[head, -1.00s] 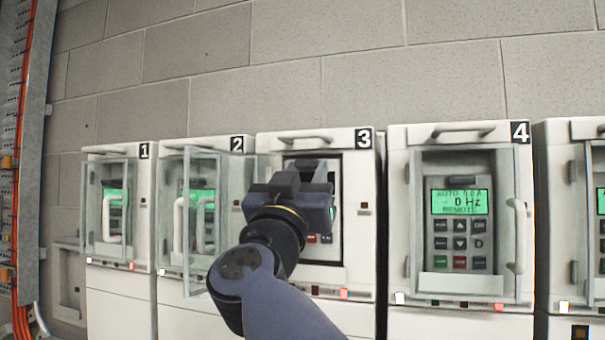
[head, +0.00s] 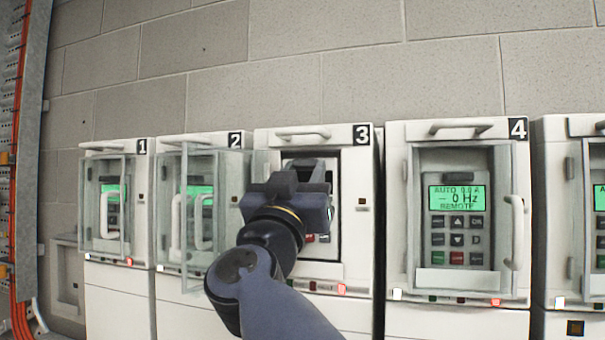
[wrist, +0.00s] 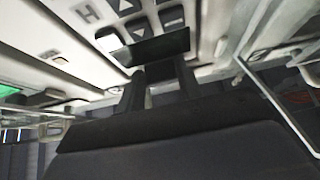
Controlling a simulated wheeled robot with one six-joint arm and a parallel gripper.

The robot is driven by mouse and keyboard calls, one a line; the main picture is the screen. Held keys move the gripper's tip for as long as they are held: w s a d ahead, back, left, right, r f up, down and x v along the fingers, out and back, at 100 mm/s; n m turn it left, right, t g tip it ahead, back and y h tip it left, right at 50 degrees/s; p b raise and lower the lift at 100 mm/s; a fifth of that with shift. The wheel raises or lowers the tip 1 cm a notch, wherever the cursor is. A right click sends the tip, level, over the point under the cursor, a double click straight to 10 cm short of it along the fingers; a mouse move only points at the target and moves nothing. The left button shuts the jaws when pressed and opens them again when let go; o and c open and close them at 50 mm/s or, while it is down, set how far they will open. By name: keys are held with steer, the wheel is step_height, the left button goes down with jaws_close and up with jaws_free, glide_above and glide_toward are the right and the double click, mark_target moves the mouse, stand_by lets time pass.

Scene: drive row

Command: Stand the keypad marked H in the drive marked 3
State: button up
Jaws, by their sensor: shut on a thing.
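The drive marked 3 (head: 350,270) stands in the middle of the head view, its front recess uncovered. My gripper (head: 308,187) is at this recess, shut on the keypad. The keypad (head: 309,239) is mostly hidden behind my gripper in the head view; a red and a pale button show low in the opening. In the wrist view, a pale face with a letter H (wrist: 88,13), arrow buttons and a dark screen (wrist: 152,48) lies just beyond my gripper's fingers (wrist: 160,80). Whether the keypad is fully seated cannot be told.
A clear door (head: 190,270) stands open left of drive 3, in front of the drive marked 2 (head: 170,310). The drive marked 4 (head: 395,230), to the right, has a lit keypad behind its closed door. The drive marked 1 (head: 100,300) is at far left.

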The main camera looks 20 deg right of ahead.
steer(key=shift+f+b, duration=0.7)
steer(key=shift+f, duration=0.4)
steer(key=o, duration=1)
steer(key=b+v, duration=0.3)
steer(key=v, duration=0.8)
steer(key=shift+b, duration=0.4)
steer(key=shift+w+d+r, duration=0.1)
